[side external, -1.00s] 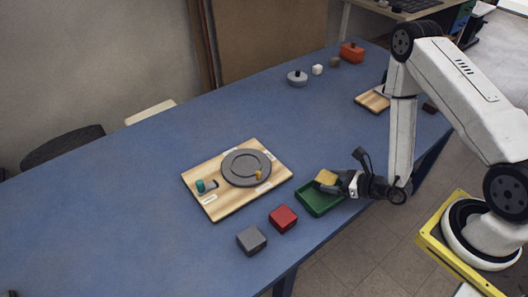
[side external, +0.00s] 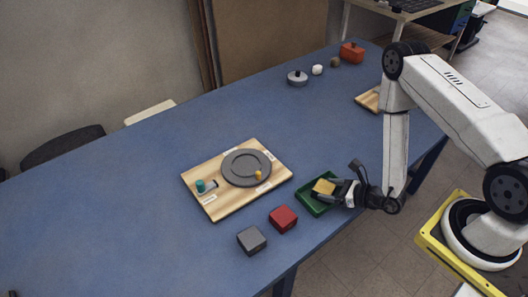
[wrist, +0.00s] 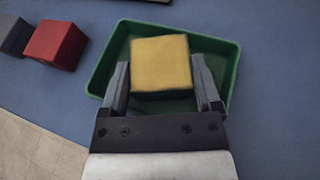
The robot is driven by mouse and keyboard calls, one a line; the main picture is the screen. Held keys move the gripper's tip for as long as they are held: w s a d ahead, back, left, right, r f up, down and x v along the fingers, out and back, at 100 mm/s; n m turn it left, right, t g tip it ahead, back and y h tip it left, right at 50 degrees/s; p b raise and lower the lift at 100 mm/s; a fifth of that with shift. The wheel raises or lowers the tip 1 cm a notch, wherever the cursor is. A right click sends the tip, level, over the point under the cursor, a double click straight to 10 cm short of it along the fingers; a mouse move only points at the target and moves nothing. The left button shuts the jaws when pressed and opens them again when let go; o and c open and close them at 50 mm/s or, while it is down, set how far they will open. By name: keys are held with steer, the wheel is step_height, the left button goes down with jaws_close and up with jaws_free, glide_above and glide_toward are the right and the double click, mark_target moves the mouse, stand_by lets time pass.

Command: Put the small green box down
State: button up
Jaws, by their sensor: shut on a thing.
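My gripper (wrist: 162,88) is shut on a yellow block (wrist: 160,65), with one finger on each side of it. A small open green box (wrist: 232,62), like a shallow tray, lies on the table under and around the block. The side external view also shows the yellow block (side external: 323,187) low inside the green box (side external: 309,207), with my gripper (side external: 335,190) reaching in from the right. I cannot tell whether the block touches the box's floor. My fingers do not grip the green box.
A red block (side external: 283,218) and a grey block (side external: 251,240) sit left of the green box. A wooden board (side external: 214,208) with a grey plate (side external: 240,172) lies further left. Several small things stand at the far end. The blue table (side external: 110,225) is clear at left.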

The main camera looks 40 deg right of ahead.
steer(key=shift+f, duration=0.15)
steer(key=o, duration=1)
steer(key=shift+o, duration=0.2)
steer(key=v, duration=1.2)
steer(key=shift+r, duration=0.2)
stand_by(0.6)
